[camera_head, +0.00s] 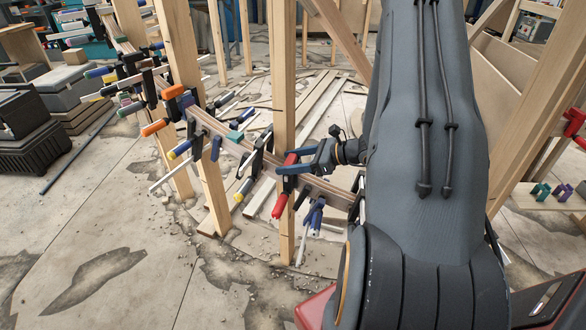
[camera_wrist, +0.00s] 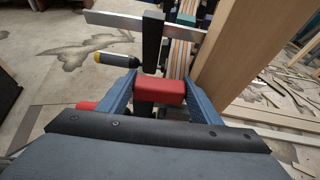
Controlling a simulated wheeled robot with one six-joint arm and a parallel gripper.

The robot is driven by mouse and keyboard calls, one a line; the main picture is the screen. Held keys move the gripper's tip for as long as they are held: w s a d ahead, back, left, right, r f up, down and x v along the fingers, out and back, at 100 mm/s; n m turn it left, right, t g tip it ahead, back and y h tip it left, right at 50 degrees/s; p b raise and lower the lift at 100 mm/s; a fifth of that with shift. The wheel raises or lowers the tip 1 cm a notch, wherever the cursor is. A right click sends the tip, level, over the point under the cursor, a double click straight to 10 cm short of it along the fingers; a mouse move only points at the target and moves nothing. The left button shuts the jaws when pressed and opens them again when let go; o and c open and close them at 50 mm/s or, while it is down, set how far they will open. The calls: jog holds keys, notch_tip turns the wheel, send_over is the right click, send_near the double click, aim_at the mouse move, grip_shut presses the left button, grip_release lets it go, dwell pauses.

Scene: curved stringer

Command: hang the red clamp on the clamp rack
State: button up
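The red clamp (camera_head: 279,206) is at the curved wooden stringer (camera_head: 232,147), its red handle hanging below in the head view. In the wrist view its red block (camera_wrist: 160,92) lies between the two blue fingers of my gripper (camera_wrist: 160,88), which appear to touch it on both sides. My gripper (camera_head: 306,162) also shows in the head view, next to an upright post. The clamp's jaws are partly hidden, so I cannot tell whether they still grip the stringer. I cannot clearly identify the clamp rack.
Several other clamps line the stringer, including an orange-handled one (camera_head: 154,128). Wooden posts (camera_head: 283,80) stand close by. At right, a low board (camera_head: 535,203) holds teal and purple clamps, and red parts (camera_head: 574,121) show at the edge. Open concrete floor lies at left.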

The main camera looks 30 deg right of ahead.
jog(key=c, duration=1.1)
jog(key=shift+r, duration=0.15)
